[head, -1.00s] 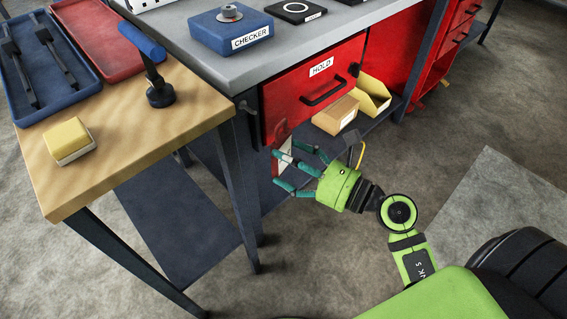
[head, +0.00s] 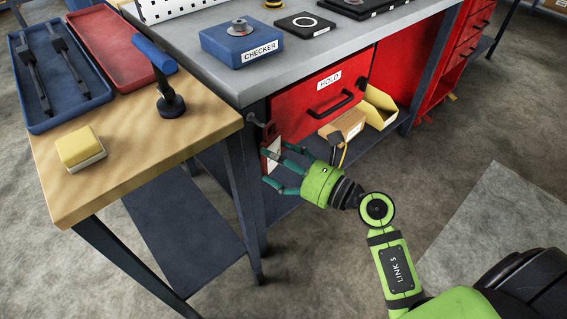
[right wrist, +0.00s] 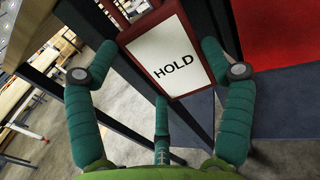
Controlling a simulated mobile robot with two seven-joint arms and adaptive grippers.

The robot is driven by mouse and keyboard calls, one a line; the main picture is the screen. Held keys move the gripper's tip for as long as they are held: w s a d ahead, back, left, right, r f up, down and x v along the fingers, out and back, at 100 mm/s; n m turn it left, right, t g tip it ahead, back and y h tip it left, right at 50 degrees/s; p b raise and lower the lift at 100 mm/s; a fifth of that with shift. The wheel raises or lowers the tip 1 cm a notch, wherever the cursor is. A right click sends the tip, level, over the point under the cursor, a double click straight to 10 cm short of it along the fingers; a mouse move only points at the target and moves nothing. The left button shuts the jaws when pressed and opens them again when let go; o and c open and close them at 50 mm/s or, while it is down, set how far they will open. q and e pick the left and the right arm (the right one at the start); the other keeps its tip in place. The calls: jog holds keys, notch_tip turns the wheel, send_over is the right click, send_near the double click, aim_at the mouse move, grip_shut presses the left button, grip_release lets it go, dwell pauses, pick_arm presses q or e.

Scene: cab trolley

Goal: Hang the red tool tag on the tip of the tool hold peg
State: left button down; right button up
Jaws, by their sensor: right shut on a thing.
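The red tool tag (head: 271,153), with a white face, is held upright in my right gripper (head: 273,167), just left of the red HOLD drawer front. In the right wrist view the tag (right wrist: 178,58) reads HOLD and sits between the green fingers (right wrist: 164,74), its lower part near the third finger. Its top runs out of that frame. My left gripper is out of view.
A wooden table (head: 215,121) stands at the left with a blue tray (head: 38,126), a red tray and a yellow block (head: 80,146). The blue checker (head: 240,42) is on the grey bench. Yellow and cardboard bins (head: 379,108) sit below the red drawer (head: 310,108).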

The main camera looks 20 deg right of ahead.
jog(key=shift+w+d+x, duration=0.1)
jog(key=shift+d+x, duration=0.05)
jog(key=shift+x, duration=0.65)
jog(key=shift+w+d+x, duration=0.1)
jog(key=shift+d+x, duration=0.05)
jog(key=shift+x, duration=0.6)
pick_arm(q)
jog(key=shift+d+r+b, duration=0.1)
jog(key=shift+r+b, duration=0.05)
jog(key=shift+b, duration=0.15)
pick_arm(e)
jog(key=shift+w+a+f, duration=0.2)
jog(key=shift+w+f, duration=0.35)
jog(key=shift+w, duration=0.1)
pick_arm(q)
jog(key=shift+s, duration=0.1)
pick_arm(e)
jog(key=o, duration=1)
jog(key=shift+o, duration=0.2)
jog(key=shift+s, duration=0.1)
